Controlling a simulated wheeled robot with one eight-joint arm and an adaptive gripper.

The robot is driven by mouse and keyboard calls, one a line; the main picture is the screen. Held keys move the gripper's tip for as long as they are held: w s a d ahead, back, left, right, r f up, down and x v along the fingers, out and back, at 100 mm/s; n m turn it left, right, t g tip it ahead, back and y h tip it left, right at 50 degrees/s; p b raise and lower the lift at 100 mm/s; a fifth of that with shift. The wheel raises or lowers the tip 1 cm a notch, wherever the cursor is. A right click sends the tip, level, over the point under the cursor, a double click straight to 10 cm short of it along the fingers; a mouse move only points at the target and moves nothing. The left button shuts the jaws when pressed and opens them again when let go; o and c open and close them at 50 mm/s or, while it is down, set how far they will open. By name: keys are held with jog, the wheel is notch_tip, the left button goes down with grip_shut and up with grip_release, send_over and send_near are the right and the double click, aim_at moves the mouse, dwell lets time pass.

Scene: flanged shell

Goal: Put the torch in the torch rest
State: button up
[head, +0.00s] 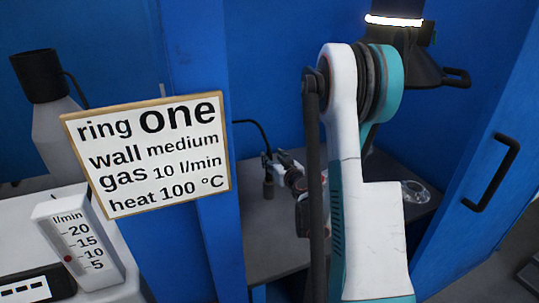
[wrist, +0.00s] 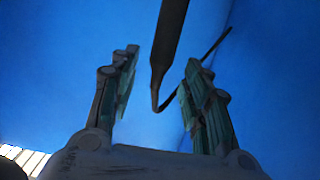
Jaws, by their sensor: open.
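My gripper (wrist: 155,78) is open, with its two fingers spread apart in the wrist view. A dark tapering rod with a thin hooked end, probably the torch (wrist: 168,40), shows between the fingers, with gaps on both sides. I cannot tell its depth. In the head view my gripper (head: 277,165) is small and partly hidden by my arm, above the grey bench. A short dark cylinder (head: 268,188) shows there beside it; I cannot tell whether it is part of the torch. I cannot make out the torch rest.
A sign (head: 150,150) reads ring one, wall medium, gas 10 l/min, heat 100 °C. A flow gauge (head: 80,245) stands at left. A clear round thing (head: 415,191) lies on the grey bench (head: 260,235). A dark hood (head: 405,60) hangs at upper right. A blue door (head: 475,150) stands right.

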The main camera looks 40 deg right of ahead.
jog(key=b+v, duration=0.3)
jog(key=v, duration=0.4)
jog(key=shift+s, duration=0.3)
